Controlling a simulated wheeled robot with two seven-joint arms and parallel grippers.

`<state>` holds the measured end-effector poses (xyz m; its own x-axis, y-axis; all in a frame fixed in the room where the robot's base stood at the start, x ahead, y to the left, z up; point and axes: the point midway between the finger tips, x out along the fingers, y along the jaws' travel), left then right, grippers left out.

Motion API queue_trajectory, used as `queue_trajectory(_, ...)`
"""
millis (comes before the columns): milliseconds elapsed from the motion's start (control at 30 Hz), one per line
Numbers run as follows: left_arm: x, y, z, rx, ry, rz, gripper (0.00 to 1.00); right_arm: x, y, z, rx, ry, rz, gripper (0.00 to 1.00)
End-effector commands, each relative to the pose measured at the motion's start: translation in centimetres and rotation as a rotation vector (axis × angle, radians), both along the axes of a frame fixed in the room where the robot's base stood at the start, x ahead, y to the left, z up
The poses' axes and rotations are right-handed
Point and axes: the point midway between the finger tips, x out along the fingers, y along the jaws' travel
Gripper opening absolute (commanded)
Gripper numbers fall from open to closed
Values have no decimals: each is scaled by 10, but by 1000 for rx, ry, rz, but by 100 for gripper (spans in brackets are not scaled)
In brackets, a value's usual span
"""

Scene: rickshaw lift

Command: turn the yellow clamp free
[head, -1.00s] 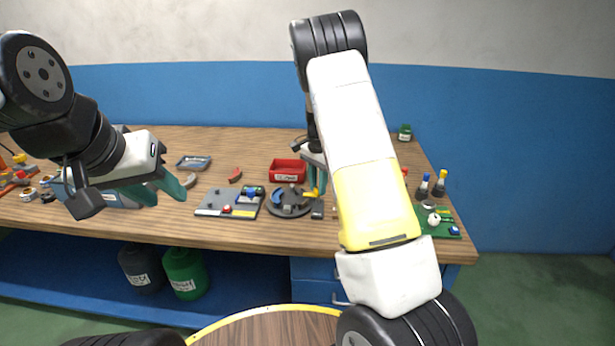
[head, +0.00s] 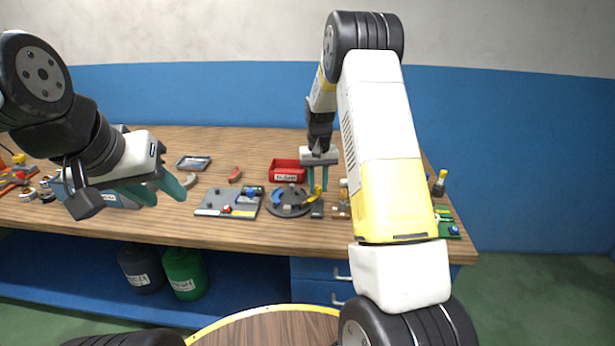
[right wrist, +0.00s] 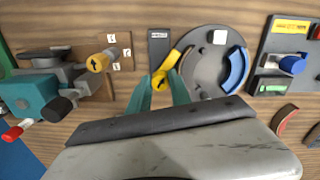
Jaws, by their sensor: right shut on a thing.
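The yellow clamp (right wrist: 171,60) has a curved arm and a round knob with a black arrow, and sits at the edge of a round grey plate (right wrist: 205,75).
A second yellow knob (right wrist: 97,62) is on a small fixture beside the plate. A grey board (head: 228,205) lies left of the plate, a red bin (head: 288,170) behind it. A green board (head: 447,222) is at the bench's right end.

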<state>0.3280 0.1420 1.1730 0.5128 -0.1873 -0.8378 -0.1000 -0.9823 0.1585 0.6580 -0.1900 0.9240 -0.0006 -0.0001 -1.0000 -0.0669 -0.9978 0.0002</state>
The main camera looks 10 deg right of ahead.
Motion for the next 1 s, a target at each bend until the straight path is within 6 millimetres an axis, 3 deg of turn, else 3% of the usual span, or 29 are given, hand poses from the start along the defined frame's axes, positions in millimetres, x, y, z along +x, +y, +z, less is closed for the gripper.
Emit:
queue_trajectory(500, 0, 0, 0, 0, 0, 0, 36, 2, -1, 1, 0, -5, 427, 0)
queue_trajectory(1000, 0, 0, 0, 0, 0, 0, 36, 2, -1, 1, -1, -5, 585, 0)
